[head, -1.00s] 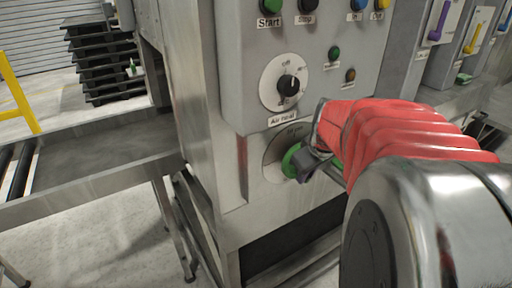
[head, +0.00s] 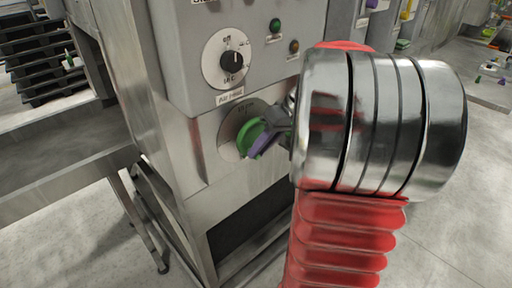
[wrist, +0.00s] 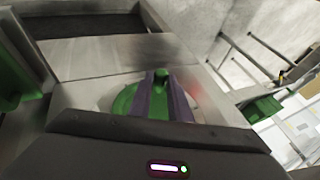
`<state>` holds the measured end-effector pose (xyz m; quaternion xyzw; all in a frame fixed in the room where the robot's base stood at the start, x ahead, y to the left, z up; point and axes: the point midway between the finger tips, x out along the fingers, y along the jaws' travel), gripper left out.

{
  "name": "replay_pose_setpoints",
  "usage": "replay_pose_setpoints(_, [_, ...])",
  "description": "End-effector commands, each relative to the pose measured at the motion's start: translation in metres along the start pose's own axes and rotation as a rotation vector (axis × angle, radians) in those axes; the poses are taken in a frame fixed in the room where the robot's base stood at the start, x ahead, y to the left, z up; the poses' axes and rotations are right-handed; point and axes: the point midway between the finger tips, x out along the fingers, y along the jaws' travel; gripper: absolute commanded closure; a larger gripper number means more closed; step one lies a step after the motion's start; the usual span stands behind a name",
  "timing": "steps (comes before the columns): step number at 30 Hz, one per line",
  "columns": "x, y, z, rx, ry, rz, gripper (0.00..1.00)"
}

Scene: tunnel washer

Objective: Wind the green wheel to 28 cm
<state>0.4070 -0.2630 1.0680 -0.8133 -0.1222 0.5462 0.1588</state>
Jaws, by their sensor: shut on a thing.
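The green wheel (head: 253,137) sits on a round dial plate (head: 228,133) low on the washer's front, under the "Air heat" label. Its scale is partly hidden and too small to read. My gripper (head: 262,143) is at the wheel, shut on it, with my arm coming from the right. In the wrist view the green wheel (wrist: 124,103) shows behind and between the two dark purple-grey fingers of my gripper (wrist: 161,98).
Above the wheel is a black rotary knob (head: 232,61) on a white dial. A green button (head: 275,25) and a brown button (head: 294,46) are to its right. A steel table (head: 60,155) stands left; black pallets (head: 42,60) are stacked behind.

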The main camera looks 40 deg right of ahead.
Motion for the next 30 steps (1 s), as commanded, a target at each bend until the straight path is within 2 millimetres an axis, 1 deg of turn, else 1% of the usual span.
replay_pose_setpoints(3, [-0.0002,-0.0012,-0.0005,0.031,0.0,-0.074,1.0])
replay_pose_setpoints(9, [-0.0016,-0.0031,-0.0008,0.061,0.0,-0.149,1.0])
replay_pose_setpoints(24, [-0.0018,-0.0043,-0.0007,0.071,-0.001,-0.176,1.0])
replay_pose_setpoints(25, [-0.0018,-0.0043,-0.0007,0.071,-0.001,-0.176,0.82])
replay_pose_setpoints(30, [-0.0018,-0.0038,-0.0006,0.071,-0.001,-0.174,0.7])
